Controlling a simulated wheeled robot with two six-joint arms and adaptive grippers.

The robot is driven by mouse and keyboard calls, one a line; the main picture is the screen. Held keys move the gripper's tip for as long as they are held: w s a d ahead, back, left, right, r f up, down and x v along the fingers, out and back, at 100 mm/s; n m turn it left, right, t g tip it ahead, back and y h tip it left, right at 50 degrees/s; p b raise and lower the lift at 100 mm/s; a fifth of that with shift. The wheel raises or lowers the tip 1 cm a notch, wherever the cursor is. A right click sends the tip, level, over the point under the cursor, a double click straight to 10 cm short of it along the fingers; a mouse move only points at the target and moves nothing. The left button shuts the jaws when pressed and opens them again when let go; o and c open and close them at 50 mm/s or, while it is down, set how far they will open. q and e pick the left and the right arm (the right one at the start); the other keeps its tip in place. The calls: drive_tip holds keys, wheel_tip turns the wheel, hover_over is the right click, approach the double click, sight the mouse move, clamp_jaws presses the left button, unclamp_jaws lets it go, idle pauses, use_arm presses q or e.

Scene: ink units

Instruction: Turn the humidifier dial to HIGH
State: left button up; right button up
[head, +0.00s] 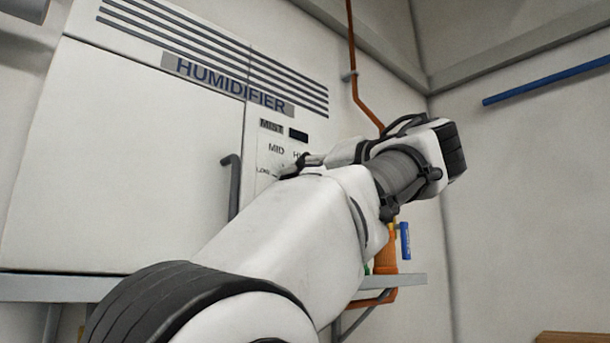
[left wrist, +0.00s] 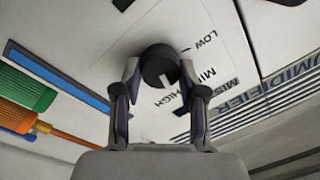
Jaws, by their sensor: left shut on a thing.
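The humidifier (head: 130,165) is a large white cabinet on the wall with its name above the dial panel. In the left wrist view the round black dial (left wrist: 157,64) sits on a white plate (left wrist: 195,22) marked LOW, MID and HIGH. A pale mark on the dial points toward the HIGH side, but I cannot tell its exact alignment. My left gripper (left wrist: 160,78) is shut on the dial, with one finger on either side. In the head view my left gripper (head: 292,167) is at the panel and the dial is mostly hidden behind it. My right gripper is not in view.
A grey handle (head: 234,187) stands out left of the panel. A shelf (head: 405,281) lies below, with orange and blue items on it. An orange pipe (head: 355,70) runs down the wall right of the cabinet. A blue bar (head: 545,82) is on the right wall.

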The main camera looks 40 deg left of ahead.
use_arm(q)
drive_tip(key=shift+m, duration=1.1)
drive_tip(key=o, duration=1.1)
drive_tip(key=shift+o, duration=0.2)
drive_tip(key=shift+a, duration=0.2)
drive_tip(key=d, duration=1.2)
drive_tip(key=shift+s+f, duration=0.15)
drive_tip(key=shift+f, duration=0.3)
